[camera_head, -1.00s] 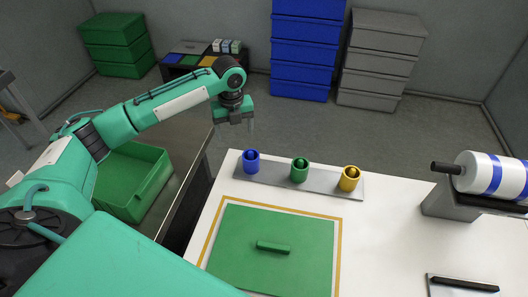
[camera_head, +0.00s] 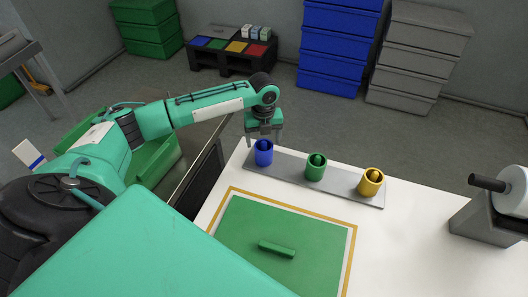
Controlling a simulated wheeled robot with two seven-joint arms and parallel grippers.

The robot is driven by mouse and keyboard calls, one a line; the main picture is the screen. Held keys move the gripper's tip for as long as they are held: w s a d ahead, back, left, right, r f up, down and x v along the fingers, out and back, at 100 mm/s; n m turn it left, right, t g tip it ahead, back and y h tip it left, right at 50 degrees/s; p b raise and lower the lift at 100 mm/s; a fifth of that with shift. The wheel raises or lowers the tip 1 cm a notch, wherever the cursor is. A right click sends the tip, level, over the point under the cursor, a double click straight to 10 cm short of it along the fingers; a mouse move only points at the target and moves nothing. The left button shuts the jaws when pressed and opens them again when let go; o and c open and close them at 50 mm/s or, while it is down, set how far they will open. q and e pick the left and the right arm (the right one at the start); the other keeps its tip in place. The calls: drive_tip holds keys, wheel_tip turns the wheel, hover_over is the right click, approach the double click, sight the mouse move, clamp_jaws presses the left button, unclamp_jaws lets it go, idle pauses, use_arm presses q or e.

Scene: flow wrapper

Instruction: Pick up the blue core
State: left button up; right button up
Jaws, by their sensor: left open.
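The blue core (camera_head: 264,153) stands upright at the left end of a grey strip (camera_head: 338,187) on the white table. A green core (camera_head: 316,167) and a yellow core (camera_head: 371,182) stand to its right on the same strip. My left gripper (camera_head: 263,139) points down right at the blue core. Its fingers are open, one to each side of the core's top. I cannot tell whether they touch it. My right gripper is not in view.
A green mat (camera_head: 300,235) with a yellow border lies at the table's front, with a green bar (camera_head: 276,249) on it. A roll (camera_head: 514,190) on a grey stand (camera_head: 487,222) is at the right. A green bin (camera_head: 155,158) sits left of the table.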

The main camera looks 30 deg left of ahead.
sight(264, 152)
use_arm(q)
drive_tip(key=shift+f+p, duration=0.65)
drive_tip(key=shift+f, duration=2.8)
drive_tip(key=shift+d, duration=0.1)
drive_tip(key=c, duration=1.1)
